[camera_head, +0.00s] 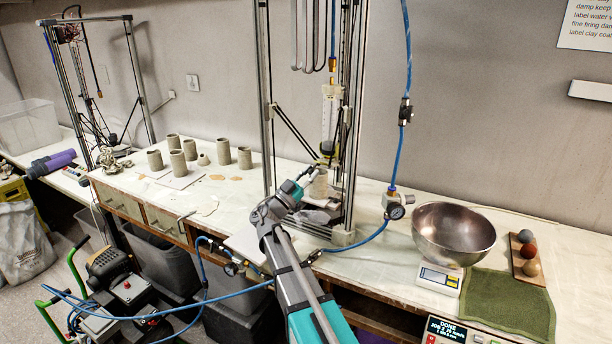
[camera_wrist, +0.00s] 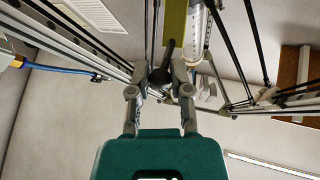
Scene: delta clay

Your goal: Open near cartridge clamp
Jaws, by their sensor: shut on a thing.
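The near printer frame (camera_head: 266,90) stands on the bench with a clear cartridge (camera_head: 329,115) upright in it. The cartridge also shows in the wrist view (camera_wrist: 197,32), beside a yellow-green strip (camera_wrist: 174,22). My gripper (camera_head: 312,172) reaches into the frame, just below the cartridge's lower end. In the wrist view my gripper (camera_wrist: 160,78) has its fingers closed on a dark lever (camera_wrist: 170,50), which seems to be the clamp's handle. The clamp body is too small and partly hidden; I cannot tell whether it is open.
Frame posts and thin rods surround my gripper closely. A clay cylinder (camera_head: 319,184) stands behind it in the frame. A blue hose (camera_head: 408,50) hangs on the right, near a regulator (camera_head: 396,208). A steel bowl (camera_head: 454,232) and several clay pots (camera_head: 177,163) stand on the bench.

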